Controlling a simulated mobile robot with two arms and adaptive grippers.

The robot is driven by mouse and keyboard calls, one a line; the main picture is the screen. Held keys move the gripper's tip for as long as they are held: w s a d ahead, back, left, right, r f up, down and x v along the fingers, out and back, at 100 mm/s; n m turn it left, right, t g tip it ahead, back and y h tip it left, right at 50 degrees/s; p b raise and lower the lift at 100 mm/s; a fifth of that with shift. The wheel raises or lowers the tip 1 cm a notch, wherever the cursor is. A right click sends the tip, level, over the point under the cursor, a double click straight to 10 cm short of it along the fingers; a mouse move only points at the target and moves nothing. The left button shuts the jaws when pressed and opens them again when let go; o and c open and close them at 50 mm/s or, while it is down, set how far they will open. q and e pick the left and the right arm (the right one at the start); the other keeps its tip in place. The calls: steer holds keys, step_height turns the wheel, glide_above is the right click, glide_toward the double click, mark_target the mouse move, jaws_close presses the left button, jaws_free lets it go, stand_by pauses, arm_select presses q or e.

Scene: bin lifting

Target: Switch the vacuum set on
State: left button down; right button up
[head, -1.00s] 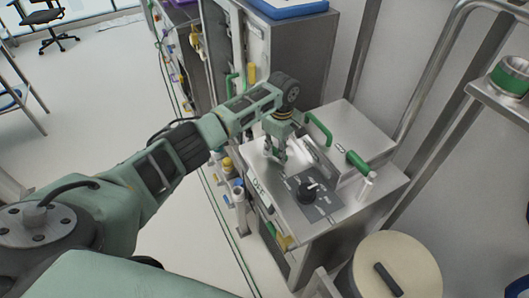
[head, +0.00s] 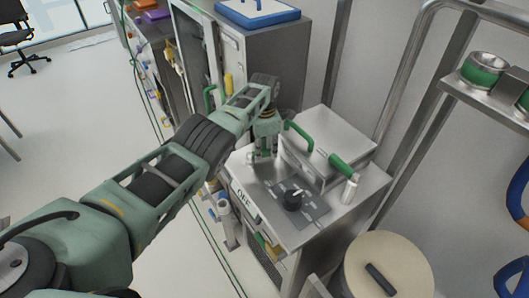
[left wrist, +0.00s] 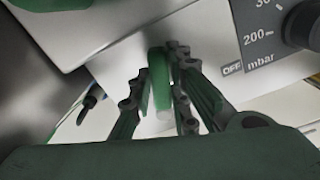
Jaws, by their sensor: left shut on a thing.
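The vacuum set (head: 335,212) is a steel box with a black dial knob (head: 292,200) on a dark scale panel and an "OFF" label on its front edge. In the left wrist view the knob (left wrist: 303,25) is at upper right, beside "OFF", "200" and "mbar" marks. My left gripper (head: 262,156) points down at the far left part of the box top, behind and left of the knob. In the left wrist view its fingers (left wrist: 163,85) are shut on a slim green lever (left wrist: 160,78) with a pale end. My right gripper is out of view.
A green handle (head: 299,137) and a green-and-white valve handle (head: 341,163) stand on the box's raised rear part. A round cream lid (head: 405,270) is in front at right. A tall grey cabinet (head: 272,55) stands behind. Open floor lies to the left.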

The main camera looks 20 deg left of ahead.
arm_select(q)
steer(key=shift+w+a+n+b, duration=0.2)
steer(key=shift+w+n+b, duration=0.1)
steer(key=shift+n, duration=0.3)
steer(key=shift+w+a+n+b, duration=0.15)
steer(key=shift+n+b, duration=0.1)
steer(key=shift+n, duration=0.35)
steer(key=shift+w+a+n+b, duration=0.2)
steer(key=shift+a+n+b, duration=0.1)
steer(key=shift+n+b, duration=0.25)
steer(key=shift+n, duration=0.25)
steer(key=shift+w+a+r, duration=0.1)
steer(key=shift+r, duration=0.05)
steer(key=c, duration=1.6)
jaws_free()
steer(key=shift+c, duration=0.2)
step_height(320, 180, up, 12)
